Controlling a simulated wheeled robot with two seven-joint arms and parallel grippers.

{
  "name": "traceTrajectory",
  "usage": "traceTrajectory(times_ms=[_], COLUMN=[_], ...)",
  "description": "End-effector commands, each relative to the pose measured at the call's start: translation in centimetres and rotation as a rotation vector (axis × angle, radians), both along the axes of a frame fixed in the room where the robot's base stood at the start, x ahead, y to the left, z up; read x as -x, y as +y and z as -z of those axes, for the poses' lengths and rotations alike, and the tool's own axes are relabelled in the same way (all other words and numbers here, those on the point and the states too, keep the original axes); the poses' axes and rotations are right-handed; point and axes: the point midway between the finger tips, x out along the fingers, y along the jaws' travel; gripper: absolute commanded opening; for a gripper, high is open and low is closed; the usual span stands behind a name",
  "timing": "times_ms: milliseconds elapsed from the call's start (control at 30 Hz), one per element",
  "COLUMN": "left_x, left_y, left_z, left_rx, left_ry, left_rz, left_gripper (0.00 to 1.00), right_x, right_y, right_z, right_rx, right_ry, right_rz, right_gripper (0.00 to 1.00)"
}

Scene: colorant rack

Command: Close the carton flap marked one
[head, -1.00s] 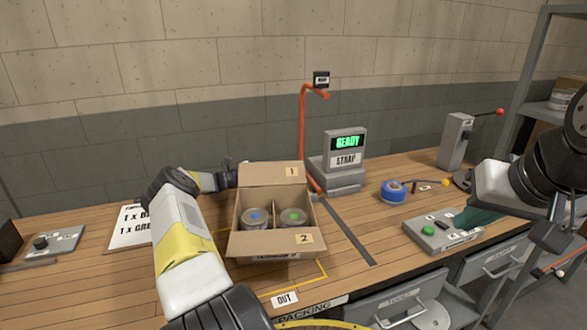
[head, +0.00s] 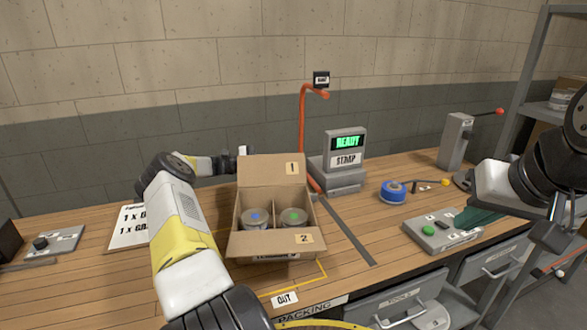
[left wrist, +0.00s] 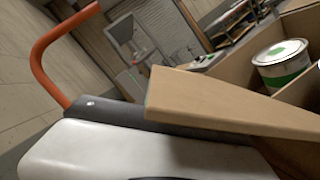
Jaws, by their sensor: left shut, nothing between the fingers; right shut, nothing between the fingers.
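An open brown carton (head: 237,215) stands on the bench. Its far flap, marked 1 (head: 270,170), stands up and leans back. Its near flap, marked 2 (head: 275,241), is folded outward. My left gripper (head: 243,157) is shut and empty behind the left part of flap one, which partly hides it. In the left wrist view, a flap (left wrist: 220,100) crosses close in front of the gripper; I cannot tell whether they touch. My right gripper (head: 556,236) is shut and empty at the right, away from the carton.
Two cans, blue-dotted (head: 256,217) and green-dotted (head: 294,216), sit in the carton's divided compartments. An orange bent pole (head: 302,125) and a strap machine (head: 343,165) stand behind it. Blue tape (head: 393,191) and a button box (head: 438,232) lie to the right.

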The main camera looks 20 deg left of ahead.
Motion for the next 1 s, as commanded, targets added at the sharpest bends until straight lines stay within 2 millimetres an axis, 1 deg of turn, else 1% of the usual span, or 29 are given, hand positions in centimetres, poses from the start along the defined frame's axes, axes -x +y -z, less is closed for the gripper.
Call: traceTrajectory(times_ms=[200,500,700,1000], left_x=[1.2,3.2,4.7,7.1], left_y=[-0.5,-1.3,-1.9,-2.9], left_z=[-1.5,-3.0,-3.5,-3.8], left_rx=[-0.081,-0.193,-0.267,-0.376], left_ry=[-0.19,-0.452,-0.627,-0.888], left_rz=[0.002,0.002,0.002,0.002], left_gripper=[0.0,0.0,0.0,0.0], right_x=[0.0,0.0,0.0,0.0], right_y=[0.0,0.0,0.0,0.0], right_z=[0.0,0.0,0.0,0.0], right_rx=[0.0,0.0,0.0,0.0], right_ry=[0.0,0.0,0.0,0.0], right_rz=[0.0,0.0,0.0,0.0], right_gripper=[0.0,0.0,0.0,0.0])
